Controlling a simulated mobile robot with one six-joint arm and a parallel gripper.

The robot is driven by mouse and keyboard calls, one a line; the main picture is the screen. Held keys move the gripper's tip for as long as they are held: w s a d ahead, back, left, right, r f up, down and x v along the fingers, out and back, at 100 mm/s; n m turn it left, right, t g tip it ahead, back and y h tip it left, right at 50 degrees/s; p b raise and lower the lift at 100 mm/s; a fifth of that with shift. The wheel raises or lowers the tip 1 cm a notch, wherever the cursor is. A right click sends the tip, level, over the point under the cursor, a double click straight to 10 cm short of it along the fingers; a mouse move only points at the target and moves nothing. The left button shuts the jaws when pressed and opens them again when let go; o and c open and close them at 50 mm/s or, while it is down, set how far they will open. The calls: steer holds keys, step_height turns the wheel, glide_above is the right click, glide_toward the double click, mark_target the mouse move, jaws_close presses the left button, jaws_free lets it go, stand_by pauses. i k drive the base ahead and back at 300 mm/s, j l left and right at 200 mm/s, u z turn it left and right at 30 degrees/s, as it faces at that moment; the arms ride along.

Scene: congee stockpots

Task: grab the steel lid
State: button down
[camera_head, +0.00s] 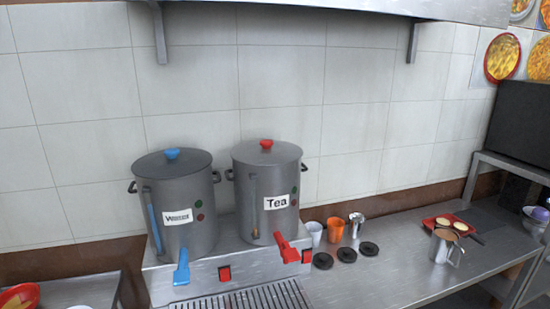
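Two grey stockpots stand side by side on a steel base. The left pot (182,215), labelled "Water", has a dark grey lid (190,163) with a blue knob (172,153). The right pot (266,207), labelled "Tea", has a grey metal lid (285,152) with a red knob (266,144). Both lids sit on their pots. I cannot tell which of them is the steel lid. My gripper is not in view.
A blue tap and a red tap (287,249) stick out in front. On the right counter (400,275) are a white cup, orange cup (335,229), small metal pitcher, several black discs (346,255), metal jug (441,247) and red tray. A steel shelf (330,7) hangs above the pots.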

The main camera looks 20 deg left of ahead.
mark_target(266, 152)
steer(key=u, duration=1.1)
